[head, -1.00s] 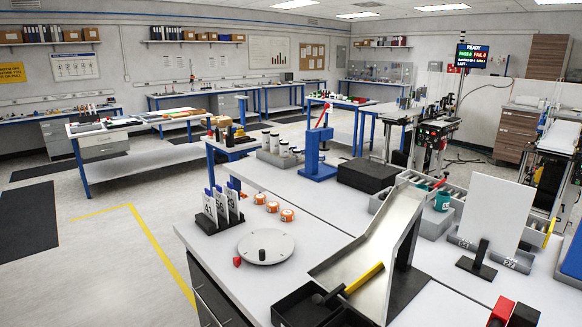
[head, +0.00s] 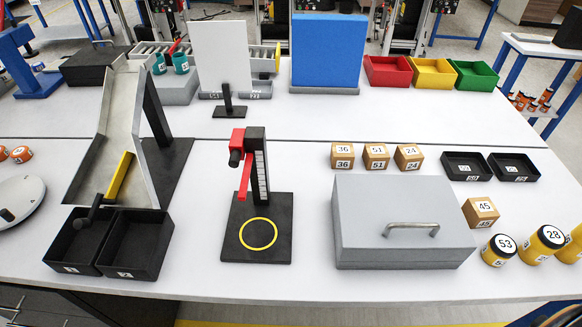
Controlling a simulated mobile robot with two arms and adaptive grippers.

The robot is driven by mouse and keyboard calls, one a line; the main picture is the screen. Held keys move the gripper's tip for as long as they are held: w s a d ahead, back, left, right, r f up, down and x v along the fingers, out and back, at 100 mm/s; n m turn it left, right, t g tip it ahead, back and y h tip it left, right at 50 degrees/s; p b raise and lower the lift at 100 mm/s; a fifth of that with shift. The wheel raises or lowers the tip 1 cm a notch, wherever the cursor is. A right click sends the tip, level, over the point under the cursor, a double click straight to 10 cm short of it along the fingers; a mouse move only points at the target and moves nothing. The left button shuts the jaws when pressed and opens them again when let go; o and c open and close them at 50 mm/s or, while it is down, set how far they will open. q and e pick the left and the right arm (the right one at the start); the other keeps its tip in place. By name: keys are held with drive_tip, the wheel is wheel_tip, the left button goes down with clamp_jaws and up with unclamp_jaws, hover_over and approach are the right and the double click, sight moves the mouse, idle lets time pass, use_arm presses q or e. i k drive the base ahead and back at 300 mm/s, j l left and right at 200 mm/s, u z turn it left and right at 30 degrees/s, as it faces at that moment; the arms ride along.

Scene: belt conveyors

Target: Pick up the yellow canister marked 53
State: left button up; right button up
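The yellow canister marked 53 (head: 486,257) stands upright at the front right of the white bench, just right of the grey box. It has a black lid with a round white 53 label. A second yellow canister, marked 28 (head: 530,254), stands close on its right. A third yellow canister (head: 573,249) is cut off by the right edge, its number not readable. Neither gripper can be made out. Only small dark parts show at the bottom left and bottom right corners, away from the canisters.
A grey box with a handle (head: 400,210) stands left of the canisters. A wooden cube marked 45 (head: 481,211) is just behind them. Two black trays (head: 490,168) lie farther back. A black stand with a red lever (head: 262,215) is left of the box.

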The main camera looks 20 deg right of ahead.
sight(501, 249)
drive_tip(key=l+z, duration=0.1)
drive_tip(key=z, duration=1.95)
drive_tip(key=j+u, duration=0.25)
drive_tip(key=j, duration=0.2)
